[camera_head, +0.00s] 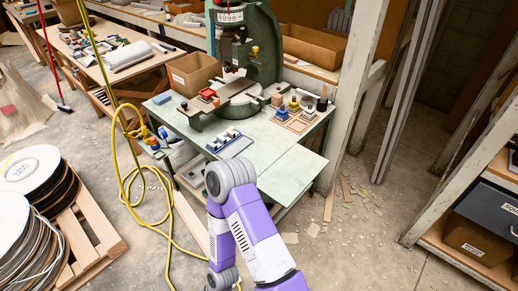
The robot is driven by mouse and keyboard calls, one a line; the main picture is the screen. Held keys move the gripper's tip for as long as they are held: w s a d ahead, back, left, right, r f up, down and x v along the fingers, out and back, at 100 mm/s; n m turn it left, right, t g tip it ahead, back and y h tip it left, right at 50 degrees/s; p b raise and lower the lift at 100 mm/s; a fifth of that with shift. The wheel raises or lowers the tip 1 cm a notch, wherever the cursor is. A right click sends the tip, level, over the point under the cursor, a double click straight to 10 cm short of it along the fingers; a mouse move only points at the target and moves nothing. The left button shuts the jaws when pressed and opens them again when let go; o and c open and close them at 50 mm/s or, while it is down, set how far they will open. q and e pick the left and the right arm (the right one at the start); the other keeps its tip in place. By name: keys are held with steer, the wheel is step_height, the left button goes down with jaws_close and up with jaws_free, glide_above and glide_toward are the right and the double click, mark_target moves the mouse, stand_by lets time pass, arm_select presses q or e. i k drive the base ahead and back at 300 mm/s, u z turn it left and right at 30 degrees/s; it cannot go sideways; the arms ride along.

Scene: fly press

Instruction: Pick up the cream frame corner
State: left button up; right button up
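I cannot make out the cream frame corner for certain. Several small pale pieces (222,141) sit in a blue-edged tray (241,150) on the green-topped table (283,152), but they are too small to tell apart. A green fly press (264,48) stands at the back of this table, with a flat metal bar across its base. One of my purple and white arms rises in front of the table at the lower middle and bends back down out of the frame. Neither of my grippers shows.
A wooden tray (292,124) with several coloured blocks lies right of the press, and a cardboard box (194,72) stands at its left. The table's front right is bare. A yellow hose (128,185) hangs left; cable reels (33,172) stand on a pallet.

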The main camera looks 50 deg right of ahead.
mark_target(231, 132)
steer(key=k, duration=0.25)
steer(key=z, duration=2.2)
steer(key=i, duration=0.35)
steer(key=u, duration=0.1)
